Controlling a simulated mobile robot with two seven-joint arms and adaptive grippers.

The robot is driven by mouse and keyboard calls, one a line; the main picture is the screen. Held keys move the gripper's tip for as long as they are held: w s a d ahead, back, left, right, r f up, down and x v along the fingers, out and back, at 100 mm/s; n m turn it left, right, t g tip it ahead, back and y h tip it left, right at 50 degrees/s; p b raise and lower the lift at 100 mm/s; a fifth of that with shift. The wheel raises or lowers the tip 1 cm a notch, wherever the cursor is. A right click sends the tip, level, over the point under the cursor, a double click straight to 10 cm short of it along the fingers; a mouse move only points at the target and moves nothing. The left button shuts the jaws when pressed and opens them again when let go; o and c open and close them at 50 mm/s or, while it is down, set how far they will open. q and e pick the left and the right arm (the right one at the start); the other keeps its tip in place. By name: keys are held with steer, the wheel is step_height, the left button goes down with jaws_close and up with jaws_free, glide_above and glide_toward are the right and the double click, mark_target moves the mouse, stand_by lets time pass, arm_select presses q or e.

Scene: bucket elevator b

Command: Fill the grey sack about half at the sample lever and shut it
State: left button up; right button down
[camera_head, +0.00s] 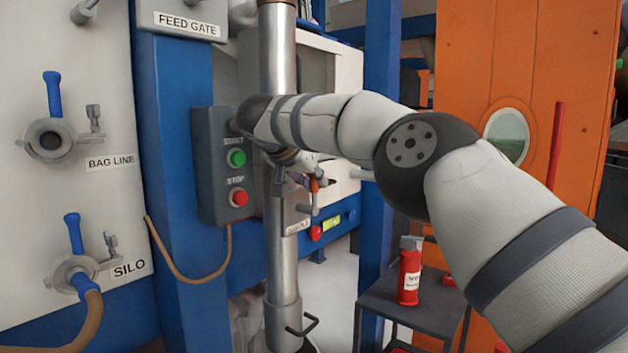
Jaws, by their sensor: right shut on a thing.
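A steel pipe (281,240) runs down the middle, with a small label, hard to read, on its lower part. My right gripper (306,170) is at the pipe's right side, partly hidden behind my own wrist. It is shut on what looks like the sample lever, just above the label; the fingers cover most of it. A small orange-red part (314,185) shows beside the fingers. I cannot make out the grey sack for certain; a pale grey shape (246,318) lies low behind the pipe. My left gripper is not in view.
A control box with a green START button (236,158) and red STOP button (239,198) is left of the pipe. Blue-handled valves (53,95) are on the left panel. A red canister (409,278) stands on a dark table (435,312) at right. An orange door (510,60) is behind.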

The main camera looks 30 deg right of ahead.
steer(key=shift+f, duration=0.15)
steer(key=c, duration=1.6)
jaws_free()
steer(key=shift+o, duration=0.2)
steer(key=v, duration=1.2)
